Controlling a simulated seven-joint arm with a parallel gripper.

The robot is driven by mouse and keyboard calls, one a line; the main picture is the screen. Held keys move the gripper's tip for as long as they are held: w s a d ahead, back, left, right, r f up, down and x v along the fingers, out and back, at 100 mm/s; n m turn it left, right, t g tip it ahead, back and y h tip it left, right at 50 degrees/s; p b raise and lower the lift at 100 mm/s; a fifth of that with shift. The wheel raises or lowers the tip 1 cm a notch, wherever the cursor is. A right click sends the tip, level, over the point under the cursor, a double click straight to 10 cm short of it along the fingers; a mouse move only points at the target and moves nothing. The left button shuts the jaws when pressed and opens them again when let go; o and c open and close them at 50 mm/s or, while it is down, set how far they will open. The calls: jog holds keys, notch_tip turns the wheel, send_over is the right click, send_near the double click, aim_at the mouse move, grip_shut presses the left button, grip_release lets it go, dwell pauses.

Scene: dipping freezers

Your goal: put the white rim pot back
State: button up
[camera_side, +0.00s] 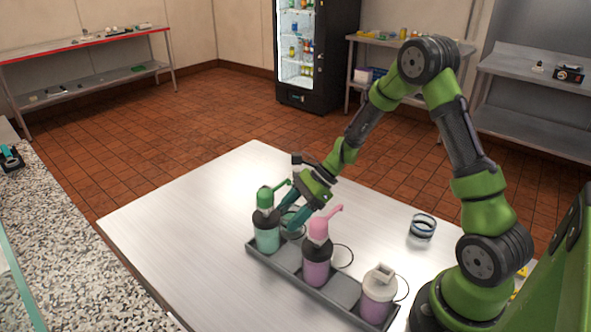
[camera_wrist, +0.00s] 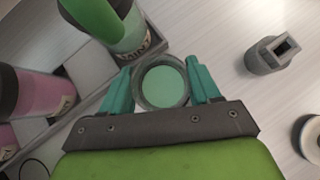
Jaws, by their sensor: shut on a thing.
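My gripper (camera_wrist: 161,84) has its teal fingers on both sides of a round, clear-walled pot (camera_wrist: 162,97) with mint-green contents. Its rim looks pale grey in the wrist view; I cannot tell if it is white. In the side view my gripper (camera_side: 287,219) is beside the green-pump bottle (camera_side: 267,237), largely hiding the pot. The dark tray (camera_side: 288,258) runs along the near side of the table. I cannot tell whether the pot touches the table. Another ring-rimmed round pot (camera_side: 422,229) stands apart on the table, cut off at the wrist view's right edge (camera_wrist: 312,138).
The tray also holds a pink-pump bottle (camera_side: 317,268) and a pale-topped purple bottle (camera_side: 378,296). Bare tray slots lie between the bottles. A grey block with a square opening (camera_wrist: 270,55) stands on the table. The table's left part is clear.

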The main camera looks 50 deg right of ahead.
jog(key=shift+f, duration=0.25)
jog(key=shift+f, duration=0.1)
jog(key=o, duration=1.2)
jog(key=shift+f, duration=0.1)
jog(key=shift+c, duration=0.2)
jog(key=w+v, duration=0.1)
jog(key=v, duration=1.4)
jog(key=s+a+r+n+t+h, duration=0.3)
jog(key=s+a+r+n+h, duration=0.3)
jog(key=s+a+r+n, duration=0.6)
jog(key=s+a+n, duration=0.2)
jog(key=n, duration=0.5)
jog(key=shift+s+a, duration=0.15)
jog(key=shift+s, duration=0.25)
